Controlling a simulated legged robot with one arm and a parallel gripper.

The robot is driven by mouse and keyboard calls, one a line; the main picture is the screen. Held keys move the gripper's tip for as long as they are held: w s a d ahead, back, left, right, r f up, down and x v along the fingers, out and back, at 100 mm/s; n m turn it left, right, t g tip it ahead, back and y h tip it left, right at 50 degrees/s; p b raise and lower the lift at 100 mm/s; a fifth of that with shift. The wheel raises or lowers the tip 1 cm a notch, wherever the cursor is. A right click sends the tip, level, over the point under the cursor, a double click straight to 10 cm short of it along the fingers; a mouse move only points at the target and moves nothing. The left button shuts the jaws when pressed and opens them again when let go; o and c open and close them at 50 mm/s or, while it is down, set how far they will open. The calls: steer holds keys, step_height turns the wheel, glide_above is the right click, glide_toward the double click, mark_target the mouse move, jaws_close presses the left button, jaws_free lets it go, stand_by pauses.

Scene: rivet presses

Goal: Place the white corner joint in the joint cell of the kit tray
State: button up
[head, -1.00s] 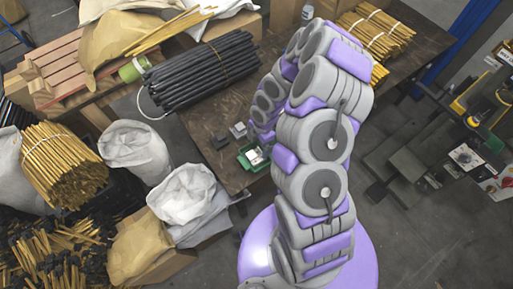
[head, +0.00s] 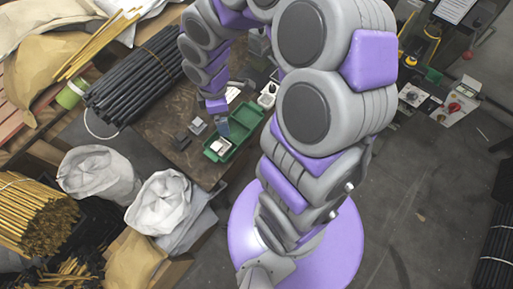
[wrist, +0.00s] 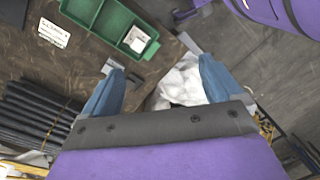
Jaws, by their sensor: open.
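The green kit tray (head: 244,128) lies on the brown table, and it also shows at the top of the wrist view (wrist: 118,28). A small white piece (wrist: 137,40), which looks like the white corner joint, lies in the tray's end compartment. It also shows in the head view (head: 219,146). Its exact seating is not clear. My gripper (wrist: 160,86) is open, with its two blue fingers apart and nothing held between them.
Two small grey blocks, one lighter (head: 197,126) and one darker (head: 180,141), sit left of the tray. A white container (head: 267,94) stands beyond the tray. A bundle of black rods (head: 138,80) lies at the left. White sacks (head: 160,205) stand below the table edge.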

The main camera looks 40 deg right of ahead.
steer(key=s+r+m, duration=0.6)
steer(key=s, duration=0.4)
steer(key=s+a+r+m, duration=0.1)
steer(key=s+r+m, duration=0.6)
steer(key=s, duration=0.3)
steer(key=shift+a+g, duration=0.2)
steer(key=shift+g, duration=0.2)
steer(key=shift+w+d+m, duration=0.1)
steer(key=shift+d+m, duration=0.05)
steer(key=shift+m, duration=0.15)
